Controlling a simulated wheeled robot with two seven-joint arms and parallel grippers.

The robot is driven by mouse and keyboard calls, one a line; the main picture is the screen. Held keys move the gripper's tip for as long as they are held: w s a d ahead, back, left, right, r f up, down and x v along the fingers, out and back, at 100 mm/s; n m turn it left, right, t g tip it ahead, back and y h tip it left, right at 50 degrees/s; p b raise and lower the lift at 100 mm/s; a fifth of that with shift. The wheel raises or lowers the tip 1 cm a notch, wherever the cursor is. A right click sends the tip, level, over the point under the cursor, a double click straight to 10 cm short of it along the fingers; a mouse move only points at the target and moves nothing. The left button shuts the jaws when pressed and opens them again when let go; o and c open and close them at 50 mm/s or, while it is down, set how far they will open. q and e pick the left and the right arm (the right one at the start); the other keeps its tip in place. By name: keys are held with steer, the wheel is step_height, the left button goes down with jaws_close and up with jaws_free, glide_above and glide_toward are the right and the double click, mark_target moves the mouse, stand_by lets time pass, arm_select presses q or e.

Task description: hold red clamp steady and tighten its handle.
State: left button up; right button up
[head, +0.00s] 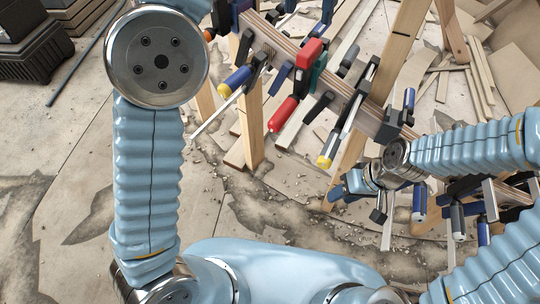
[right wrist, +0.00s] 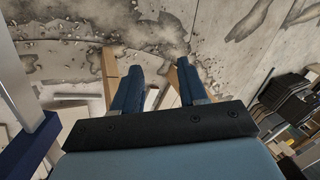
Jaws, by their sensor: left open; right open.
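The red clamp grips the curved wooden stringer (head: 345,92) near the top middle of the head view. Its red body (head: 309,53) is above the beam, and its red handle (head: 283,115) points down to the left. My left gripper (head: 221,16) shows only in part at the top edge, beyond my left arm, apart from the red clamp and left of it. My right gripper (head: 347,189) is open and empty, below and right of the red handle. Its two dark blue fingers stand apart in the right wrist view (right wrist: 158,88), with no clamp between them.
Several other clamps sit along the stringer, including one with a blue and yellow handle (head: 235,80) and one with a yellow-tipped handle (head: 330,148). Wooden legs (head: 250,125) hold the beam up. Loose boards and rubble lie on the floor. Black crates (head: 38,55) stand far left.

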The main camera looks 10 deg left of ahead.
mark_target(303, 67)
steer(key=s+r+n+y, duration=0.1)
steer(key=s+r+n, duration=0.1)
steer(key=s+r, duration=0.5)
steer(key=s+r+n, duration=0.2)
steer(key=r+n, duration=0.1)
steer(key=r, duration=0.8)
steer(key=w+a+m+t, duration=0.3)
steer(key=a+m+t, duration=0.2)
steer(key=a+m, duration=0.5)
steer(key=w+a+m+t, duration=0.4)
steer(key=a+m+t, duration=0.25)
steer(key=a, duration=0.65)
arm_select(q)
steer(key=shift+f, duration=0.4)
step_height(303, 67, down, 13)
arm_select(e)
steer(key=s+d+r+m+t+h, duration=0.2)
steer(key=s+d+m+t+h, duration=0.2)
steer(key=d+m+t+h, duration=0.1)
steer(key=shift+d+r+m+h, duration=0.15)
steer(key=shift+d+m+h, duration=0.05)
steer(key=shift+m+h, duration=0.35)
